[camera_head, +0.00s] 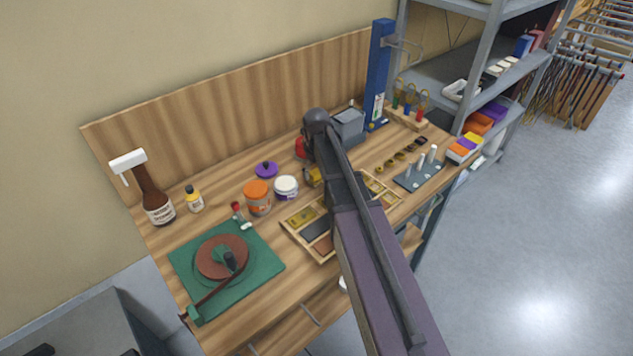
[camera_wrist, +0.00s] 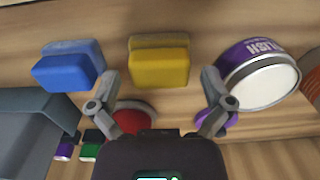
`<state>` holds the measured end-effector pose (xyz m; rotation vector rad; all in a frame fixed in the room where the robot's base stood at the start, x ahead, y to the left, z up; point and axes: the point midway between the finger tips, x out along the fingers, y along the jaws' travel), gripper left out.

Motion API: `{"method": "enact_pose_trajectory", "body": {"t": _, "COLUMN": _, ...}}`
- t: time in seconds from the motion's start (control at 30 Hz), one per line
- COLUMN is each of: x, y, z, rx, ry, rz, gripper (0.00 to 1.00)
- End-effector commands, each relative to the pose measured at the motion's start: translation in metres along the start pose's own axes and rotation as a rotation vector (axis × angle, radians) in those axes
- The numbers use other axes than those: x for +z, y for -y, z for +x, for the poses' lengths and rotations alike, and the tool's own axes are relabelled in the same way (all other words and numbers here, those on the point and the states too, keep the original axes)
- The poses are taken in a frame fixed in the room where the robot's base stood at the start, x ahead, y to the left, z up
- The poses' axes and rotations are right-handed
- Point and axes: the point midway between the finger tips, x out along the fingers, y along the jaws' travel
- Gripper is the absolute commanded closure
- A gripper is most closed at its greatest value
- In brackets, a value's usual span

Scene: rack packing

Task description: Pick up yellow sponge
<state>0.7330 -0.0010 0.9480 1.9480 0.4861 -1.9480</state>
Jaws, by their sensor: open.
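The yellow sponge (camera_wrist: 159,66) lies on the wooden bench in the wrist view, a block with a darker layer along its far side. In the head view it seems to be the small yellow patch (camera_head: 313,177) beside my arm, partly hidden. My gripper (camera_wrist: 161,80) is open and empty. Its two fingers are spread, with the sponge showing between and just beyond the fingertips. I cannot tell the height gap, and no contact shows. My arm hides the gripper in the head view.
A blue sponge (camera_wrist: 68,68) lies left of the yellow one. A white-lidded purple tin (camera_wrist: 262,78) stands close on the right. A red round thing (camera_wrist: 133,117) shows between the fingers, and a grey box (camera_wrist: 28,128) at left. A compartment tray (camera_head: 290,229) sits nearer the bench front.

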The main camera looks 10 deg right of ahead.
Motion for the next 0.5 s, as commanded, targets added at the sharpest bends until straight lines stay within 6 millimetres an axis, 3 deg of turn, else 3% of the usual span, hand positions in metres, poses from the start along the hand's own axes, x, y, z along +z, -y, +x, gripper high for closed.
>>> {"method": "enact_pose_trajectory", "body": {"t": 0.5, "x": 0.0, "y": 0.0, "z": 0.0079, "rx": 0.0, "ry": 0.0, "rz": 0.0, "gripper": 0.0}}
